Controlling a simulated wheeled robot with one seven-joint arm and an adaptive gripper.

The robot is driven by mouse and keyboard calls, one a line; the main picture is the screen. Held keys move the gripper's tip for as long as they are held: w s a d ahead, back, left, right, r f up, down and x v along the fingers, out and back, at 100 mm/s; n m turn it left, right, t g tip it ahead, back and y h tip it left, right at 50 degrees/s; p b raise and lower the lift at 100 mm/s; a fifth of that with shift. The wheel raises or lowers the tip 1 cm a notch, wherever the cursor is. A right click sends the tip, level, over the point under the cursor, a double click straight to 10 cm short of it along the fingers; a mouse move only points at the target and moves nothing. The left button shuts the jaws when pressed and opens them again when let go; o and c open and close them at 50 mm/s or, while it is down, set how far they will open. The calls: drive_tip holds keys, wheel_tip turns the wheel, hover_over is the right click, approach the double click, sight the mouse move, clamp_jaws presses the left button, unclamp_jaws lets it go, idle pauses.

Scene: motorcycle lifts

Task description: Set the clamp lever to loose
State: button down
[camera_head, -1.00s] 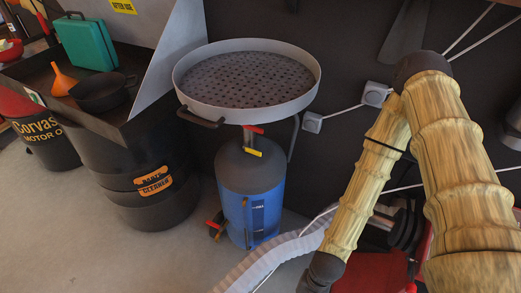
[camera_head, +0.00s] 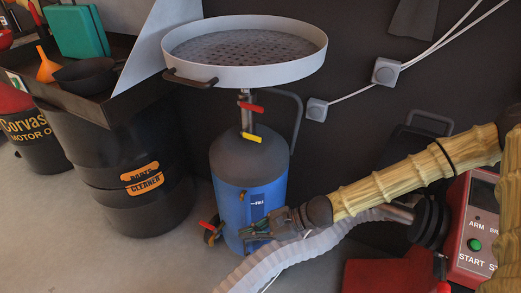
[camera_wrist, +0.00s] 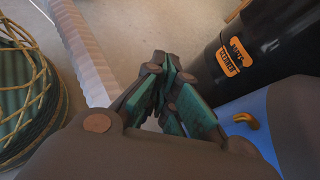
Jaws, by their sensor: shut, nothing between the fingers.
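The blue oil drainer (camera_head: 232,203) stands upright with a round perforated pan (camera_head: 245,75) on top. A red lever (camera_head: 250,107) sits on the post under the pan, and a yellow lever (camera_head: 251,137) sits just below it at the drum's top. A smaller red handle (camera_head: 207,225) is low on the drum's left side. No label shows which is the clamp lever. My gripper (camera_head: 250,229) is shut and empty in front of the drum's lower part, below the red and yellow levers. In the wrist view its green-padded fingers (camera_wrist: 166,68) are together, with a yellow hook-like part (camera_wrist: 246,120) to their right.
A grey ribbed hose (camera_head: 290,252) runs under my forearm; it also shows in the wrist view (camera_wrist: 84,55). A black parts-cleaner barrel (camera_head: 140,212) stands left of the drainer. A red start box (camera_head: 470,240) is at right. Bare floor (camera_head: 60,235) lies at left front.

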sight(251, 106)
drive_tip(key=w+d+r+m+t+y+b, duration=0.2)
drive_tip(key=w+d+r+m+t+b, duration=0.2)
drive_tip(key=w, duration=0.6)
drive_tip(key=w+d+r+m+t+y+b, duration=0.3)
drive_tip(key=w+d+r+t+b, duration=0.2)
drive_tip(key=w+d+r, duration=0.3)
wheel_tip(251, 106, up, 3)
drive_tip(key=w+t, duration=0.1)
drive_tip(key=w, duration=0.1)
drive_tip(key=shift+w+d+r+m+b, duration=0.15)
drive_tip(key=shift+w+d+m+b, duration=0.15)
drive_tip(key=shift+d+m+b, duration=0.1)
drive_tip(key=b+x, duration=0.1)
drive_tip(key=x, duration=0.9)
drive_tip(key=shift+a+r, duration=0.1)
wheel_tip(251, 106, up, 4)
drive_tip(key=shift+r, duration=0.1)
